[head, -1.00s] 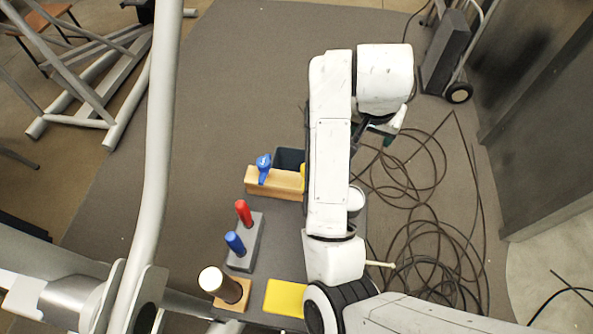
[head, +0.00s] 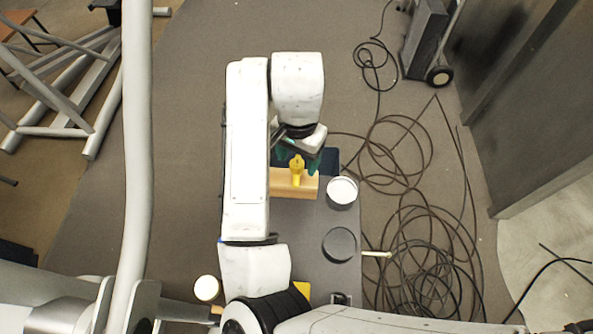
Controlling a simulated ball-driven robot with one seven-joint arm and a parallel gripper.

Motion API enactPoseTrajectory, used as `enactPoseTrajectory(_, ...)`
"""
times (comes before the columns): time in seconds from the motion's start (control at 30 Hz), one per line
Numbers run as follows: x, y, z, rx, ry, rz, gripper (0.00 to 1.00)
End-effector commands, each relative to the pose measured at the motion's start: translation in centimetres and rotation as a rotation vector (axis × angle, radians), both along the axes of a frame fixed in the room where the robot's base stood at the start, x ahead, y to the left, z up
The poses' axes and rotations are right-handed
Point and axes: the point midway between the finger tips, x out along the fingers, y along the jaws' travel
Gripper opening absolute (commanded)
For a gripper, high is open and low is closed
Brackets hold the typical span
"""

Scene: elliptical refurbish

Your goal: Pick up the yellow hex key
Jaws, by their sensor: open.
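The yellow hex key (head: 297,171) stands upright in the wooden block (head: 308,187) in the head view, just below and in front of my gripper. My gripper (head: 297,160) is above the right part of the block, close to the yellow key's top. Its jaws are open, but the wrist and the dark green fingers overlap the view, so I cannot tell whether the key is between them. My arm covers the left part of the block.
A dark blue bin (head: 330,160) lies behind the block. A white-topped round container (head: 342,191) and a dark round disc (head: 339,244) are on the grey table (head: 310,228) to the right. Cables (head: 430,240) coil on the floor. A pale frame tube (head: 137,150) stands at left.

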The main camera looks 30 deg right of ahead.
Motion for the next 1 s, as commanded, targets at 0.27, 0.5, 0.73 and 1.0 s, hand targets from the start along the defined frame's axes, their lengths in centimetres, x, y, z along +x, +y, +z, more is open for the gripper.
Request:
enactPoseTrajectory(0.27,0.3,0.1,-3.5,0.0,0.004,0.002,0.66)
enactPoseTrajectory(0.5,0.3,0.1,-5.1,0.0,0.001,0.001,0.66)
enactPoseTrajectory(0.73,0.3,0.1,-5.0,0.0,0.001,0.0,0.59)
enactPoseTrajectory(1.0,0.3,0.1,-5.0,0.0,0.001,0.0,0.33)
